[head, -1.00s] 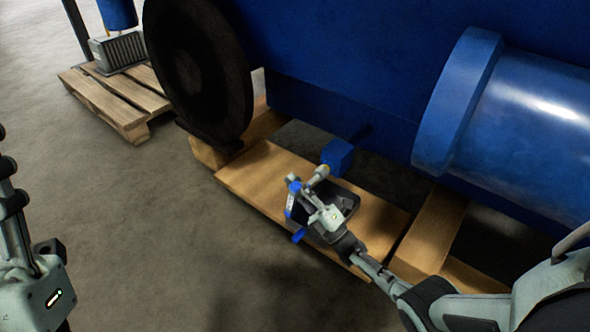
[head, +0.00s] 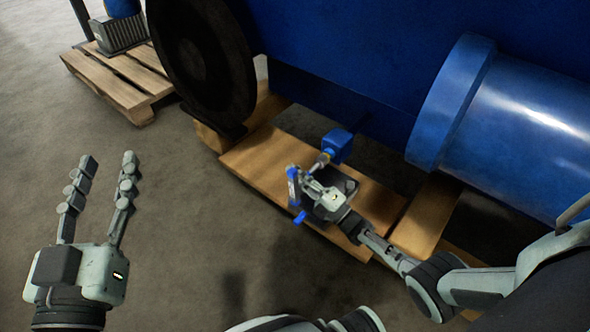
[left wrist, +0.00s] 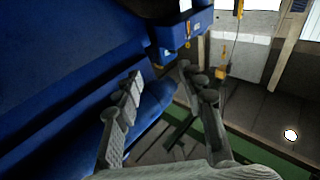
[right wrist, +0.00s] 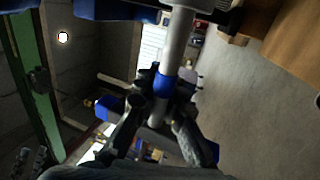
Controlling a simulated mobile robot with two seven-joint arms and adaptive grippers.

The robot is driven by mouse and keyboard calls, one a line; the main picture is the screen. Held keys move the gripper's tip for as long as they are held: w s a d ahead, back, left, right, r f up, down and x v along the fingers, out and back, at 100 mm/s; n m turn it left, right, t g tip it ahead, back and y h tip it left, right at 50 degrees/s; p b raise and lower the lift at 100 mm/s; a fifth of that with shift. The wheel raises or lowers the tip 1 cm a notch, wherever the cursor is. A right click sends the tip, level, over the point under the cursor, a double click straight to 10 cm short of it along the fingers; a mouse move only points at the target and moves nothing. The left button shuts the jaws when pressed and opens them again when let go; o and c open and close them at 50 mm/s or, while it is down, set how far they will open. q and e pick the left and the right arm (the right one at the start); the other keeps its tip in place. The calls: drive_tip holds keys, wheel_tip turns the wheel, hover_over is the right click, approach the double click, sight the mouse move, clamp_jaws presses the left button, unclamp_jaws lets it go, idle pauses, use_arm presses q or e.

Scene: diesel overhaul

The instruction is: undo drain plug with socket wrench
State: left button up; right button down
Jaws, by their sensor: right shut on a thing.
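My right gripper (head: 308,177) is shut on the socket wrench (head: 293,188), low under the blue engine. The right wrist view shows its fingers around the wrench's grey shaft (right wrist: 178,45), by a blue collar (right wrist: 163,86). Blue ends of the wrench handle stick out on both sides. The shaft's far end points to a blue block (head: 337,143) under the engine. The drain plug cannot be made out there, nor whether the socket sits on it. My left gripper (head: 108,160) is open and empty, over the floor at left.
The blue engine (head: 330,60) stands on wooden beams (head: 262,165), with a dark flywheel (head: 200,60) at its left end. A large blue cylinder (head: 510,120) overhangs at right. A pallet (head: 115,80) stands at back left. The floor in front is clear.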

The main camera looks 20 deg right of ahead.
drive_tip(key=shift+w+d+r, duration=0.15)
drive_tip(key=shift+d, duration=0.05)
use_arm(q)
drive_tip(key=s+a+f+g+y+p, duration=0.1)
drive_tip(key=a+f+g+y+p, duration=0.1)
drive_tip(key=a+f+g, duration=0.35)
drive_tip(key=a+f+g+y+p, duration=0.1)
drive_tip(key=a+f+g+y, duration=0.15)
drive_tip(key=f, duration=0.55)
use_arm(e)
drive_tip(key=g+h+p, duration=0.1)
drive_tip(key=p, duration=0.1)
drive_tip(key=f+g+p, duration=0.1)
drive_tip(key=g+p, duration=0.1)
drive_tip(key=shift+d+h, duration=0.1)
drive_tip(key=shift+h, duration=0.3)
drive_tip(key=c, duration=2.2)
unclamp_jaws()
clamp_jaws()
use_arm(q)
drive_tip(key=s+a+f+n+g+y, duration=0.2)
drive_tip(key=s+a+f+g+y, duration=0.1)
drive_tip(key=s+a+f+g, duration=0.4)
drive_tip(key=s+a+f, duration=0.3)
drive_tip(key=s+f, duration=0.1)
drive_tip(key=shift+s+a+y, duration=0.25)
drive_tip(key=shift+s+y, duration=0.1)
